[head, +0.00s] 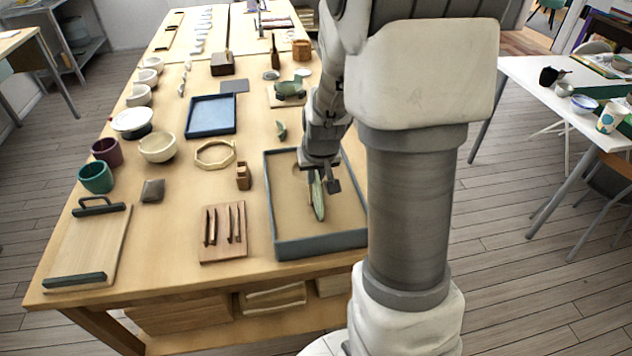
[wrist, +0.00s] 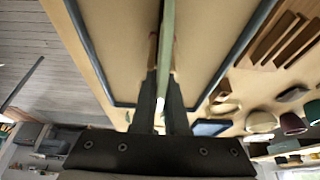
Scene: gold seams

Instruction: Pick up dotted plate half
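A pale green plate half (head: 318,199) stands edge-on inside the blue-grey rimmed tray (head: 322,246) with a sand-coloured floor. Its dots cannot be made out. My gripper (head: 322,184) points down into the tray at the plate half's upper part. In the wrist view the plate half (wrist: 167,45) shows as a thin green strip between the two fingers of my gripper (wrist: 163,65). The fingers are close together and look shut on it. Whether its lower edge touches the tray floor cannot be told.
A wooden block with dark slim tools (head: 223,232) lies left of the tray. A small wooden holder (head: 243,176), a pale ring (head: 214,154) and a green piece (head: 281,129) are nearby. A blue tray (head: 211,115) lies farther back.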

